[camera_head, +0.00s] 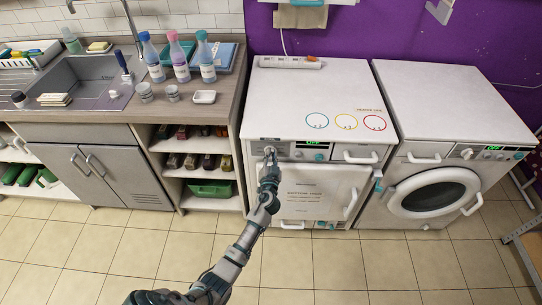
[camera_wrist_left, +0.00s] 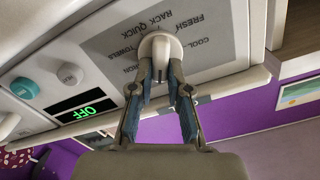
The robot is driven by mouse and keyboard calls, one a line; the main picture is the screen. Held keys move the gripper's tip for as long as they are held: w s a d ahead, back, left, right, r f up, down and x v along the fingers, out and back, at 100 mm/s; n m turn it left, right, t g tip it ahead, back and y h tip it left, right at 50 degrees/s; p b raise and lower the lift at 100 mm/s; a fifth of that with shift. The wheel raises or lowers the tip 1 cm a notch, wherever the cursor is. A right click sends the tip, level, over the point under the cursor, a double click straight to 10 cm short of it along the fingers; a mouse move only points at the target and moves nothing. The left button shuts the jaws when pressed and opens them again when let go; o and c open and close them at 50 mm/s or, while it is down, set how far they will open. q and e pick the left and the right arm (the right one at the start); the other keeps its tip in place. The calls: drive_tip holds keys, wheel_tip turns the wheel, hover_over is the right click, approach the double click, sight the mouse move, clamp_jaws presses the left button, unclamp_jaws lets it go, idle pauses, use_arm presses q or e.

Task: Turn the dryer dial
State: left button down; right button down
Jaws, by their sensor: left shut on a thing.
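The white dryer (camera_head: 325,95) stands left of a second machine. Its dial (camera_wrist_left: 160,50) is a pale round knob with a ridge, on a grey label plate (camera_wrist_left: 190,40) with words such as FRESH, COOL, QUICK and TOWELS. My left gripper (camera_head: 268,158) is at the left end of the dryer's control panel. In the wrist view its two fingers (camera_wrist_left: 160,80) are shut on the dial, one on each side. The display (camera_wrist_left: 82,109) reads OFF in green. In the head view, the gripper partly hides the dial. My right gripper is not in view.
A washer with a round door (camera_head: 432,196) stands to the right. At left are a counter with a sink (camera_head: 90,80), several bottles (camera_head: 180,60) and open shelves (camera_head: 200,175). A power strip (camera_head: 290,62) lies on the dryer top. The tiled floor (camera_head: 340,262) in front is clear.

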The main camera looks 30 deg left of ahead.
use_arm(q)
drive_tip(key=m, duration=0.7)
drive_tip(key=f+m+p, duration=0.1)
drive_tip(key=m, duration=0.2)
drive_tip(key=shift+w+d+m, duration=0.15)
drive_tip(key=shift+d+m, duration=0.1)
drive_tip(key=shift+m, duration=0.05)
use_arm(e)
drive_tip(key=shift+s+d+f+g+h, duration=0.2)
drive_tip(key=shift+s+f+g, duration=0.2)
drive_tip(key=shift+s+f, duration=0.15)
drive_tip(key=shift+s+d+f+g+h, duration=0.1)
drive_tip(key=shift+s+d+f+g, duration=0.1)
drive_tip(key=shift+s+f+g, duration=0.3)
use_arm(q)
drive_tip(key=shift+f, duration=0.1)
drive_tip(key=c, duration=1.3)
unclamp_jaws()
drive_tip(key=shift+o, duration=0.9)
drive_tip(key=shift+w, duration=0.1)
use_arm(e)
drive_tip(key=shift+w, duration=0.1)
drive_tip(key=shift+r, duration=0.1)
